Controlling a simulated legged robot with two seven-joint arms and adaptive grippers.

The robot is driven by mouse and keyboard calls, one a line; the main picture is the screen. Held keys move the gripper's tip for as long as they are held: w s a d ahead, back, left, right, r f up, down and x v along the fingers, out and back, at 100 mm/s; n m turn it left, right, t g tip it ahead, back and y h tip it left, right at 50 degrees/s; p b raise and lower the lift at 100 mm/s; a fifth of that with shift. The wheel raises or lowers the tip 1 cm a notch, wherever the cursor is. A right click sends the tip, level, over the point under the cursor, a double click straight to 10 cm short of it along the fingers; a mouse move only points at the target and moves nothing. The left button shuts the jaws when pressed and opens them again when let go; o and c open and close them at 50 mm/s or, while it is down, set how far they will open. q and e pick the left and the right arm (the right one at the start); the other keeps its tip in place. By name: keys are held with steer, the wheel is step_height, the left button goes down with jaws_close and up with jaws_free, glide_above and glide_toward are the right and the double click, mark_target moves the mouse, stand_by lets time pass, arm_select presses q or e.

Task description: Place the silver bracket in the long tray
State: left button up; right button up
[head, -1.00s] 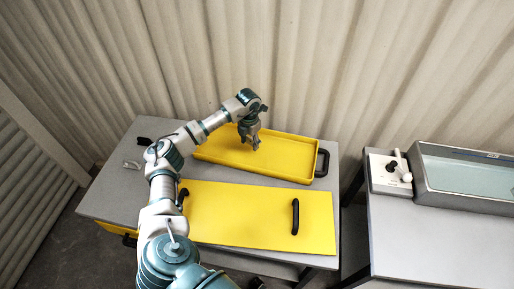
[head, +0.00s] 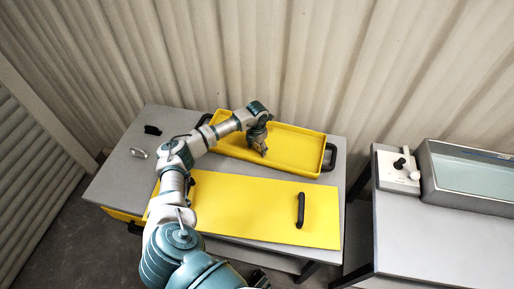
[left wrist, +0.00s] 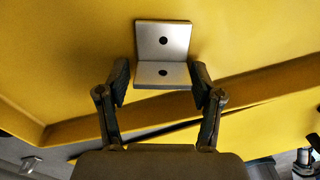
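The long tray (head: 296,168) is yellow and shallow with raised walls and black end handles, at the back of the left table. My left gripper (head: 260,151) points down into it, near the middle of its length. I cannot tell whether the bracket touches the floor. My right gripper is not in view.
A yellow lid (head: 255,215) with black handles lies in front of the tray. A small silver piece (head: 138,153) and a black piece (head: 152,130) lie on the table's left end. A second table (head: 440,250) at right carries a glass-topped tank (head: 470,175) and a white control box (head: 390,165).

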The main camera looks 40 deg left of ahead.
arm_select(q)
steer(key=shift+d+r, duration=0.1)
steer(key=shift+d, duration=0.05)
steer(key=shift+d+r, duration=0.1)
steer(key=shift+r, duration=0.35)
step_height(320, 180, up, 11)
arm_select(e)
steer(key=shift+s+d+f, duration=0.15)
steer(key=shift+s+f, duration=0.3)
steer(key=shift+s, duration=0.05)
arm_select(q)
steer(key=shift+r, duration=0.1)
